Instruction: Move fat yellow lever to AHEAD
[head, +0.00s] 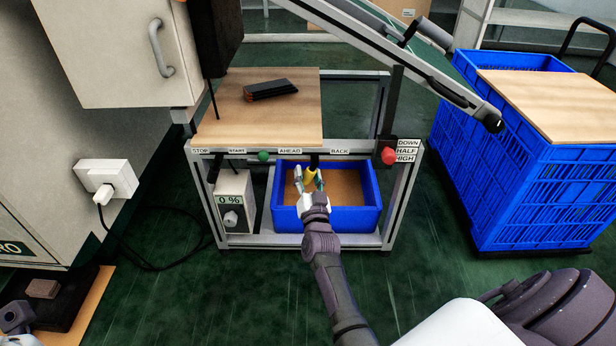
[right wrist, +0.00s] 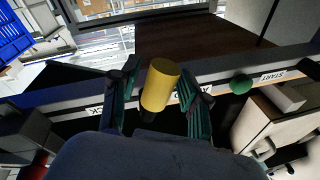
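The fat yellow lever (head: 311,174) sticks out below the front rail of the wooden-topped stand, between the AHEAD label (head: 290,151) and the BACK label (head: 339,152). My right gripper (head: 308,182) is at the lever. In the right wrist view the yellow lever (right wrist: 161,84) stands between the two spread fingers of the right gripper (right wrist: 164,90), with gaps visible beside it. The AHEAD label is partly hidden by a finger there.
A green knob (head: 263,156) sits near START, and a red knob (head: 389,156) sits by the DOWN, HALF and HIGH labels. A blue bin (head: 330,218) lies below the lever. A grey box reading 0 % (head: 234,200) stands left of it.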

